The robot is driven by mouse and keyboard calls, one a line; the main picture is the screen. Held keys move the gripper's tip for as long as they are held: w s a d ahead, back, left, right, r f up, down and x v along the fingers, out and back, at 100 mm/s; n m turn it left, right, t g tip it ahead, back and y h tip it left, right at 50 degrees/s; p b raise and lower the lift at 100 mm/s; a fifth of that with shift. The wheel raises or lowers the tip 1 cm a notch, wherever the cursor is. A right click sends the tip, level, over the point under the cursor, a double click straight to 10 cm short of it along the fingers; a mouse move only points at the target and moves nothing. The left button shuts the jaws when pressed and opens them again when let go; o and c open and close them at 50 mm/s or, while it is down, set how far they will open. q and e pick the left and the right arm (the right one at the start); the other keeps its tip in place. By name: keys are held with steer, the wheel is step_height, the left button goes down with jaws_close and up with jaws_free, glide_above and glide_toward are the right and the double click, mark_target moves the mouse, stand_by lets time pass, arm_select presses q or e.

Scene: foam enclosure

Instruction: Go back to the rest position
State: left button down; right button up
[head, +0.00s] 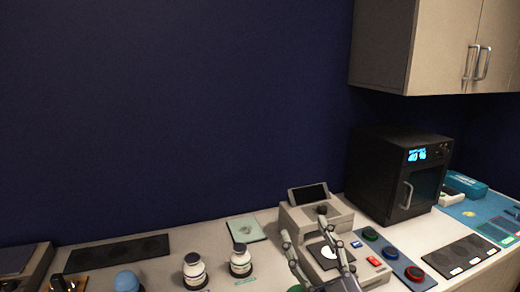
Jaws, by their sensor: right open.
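My right gripper (304,230) reaches up from the bottom edge in the head view. Its two grey fingers are spread apart with nothing between them. They show in front of a pale bench instrument (345,216) with a tilted dark screen and a round light disc on a dark plate. I cannot tell how far above the instrument the fingers are. My left gripper is not in view.
Two white jars (240,262) stand on the counter left of the gripper, near a blue round object (127,281). A panel of coloured buttons (392,258) lies to the right. A black oven (400,175) stands behind it, with a wall cabinet (430,45) above.

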steer(key=s+d+f+m+g+h, duration=0.3)
steer(key=d+f+g+h, duration=0.15)
steer(key=f, duration=0.65)
steer(key=s+d+f+m+g+h, duration=0.25)
steer(key=d+f+g, duration=0.2)
steer(key=f, duration=0.65)
steer(key=s+d+f+g, duration=0.1)
steer(key=s+f+g, duration=0.3)
steer(key=s+f, duration=0.45)
steer(key=s+d+f+g, duration=0.1)
steer(key=s+f+g, duration=0.45)
steer(key=s, duration=0.65)
step_height(320, 180, down, 27)
steer(key=s+b, duration=0.1)
steer(key=s+d+f+g+b, duration=0.1)
steer(key=s+d+f, duration=0.2)
steer(key=s+f, duration=1.4)
steer(key=shift+d+g, duration=0.15)
steer(key=shift+g, duration=0.2)
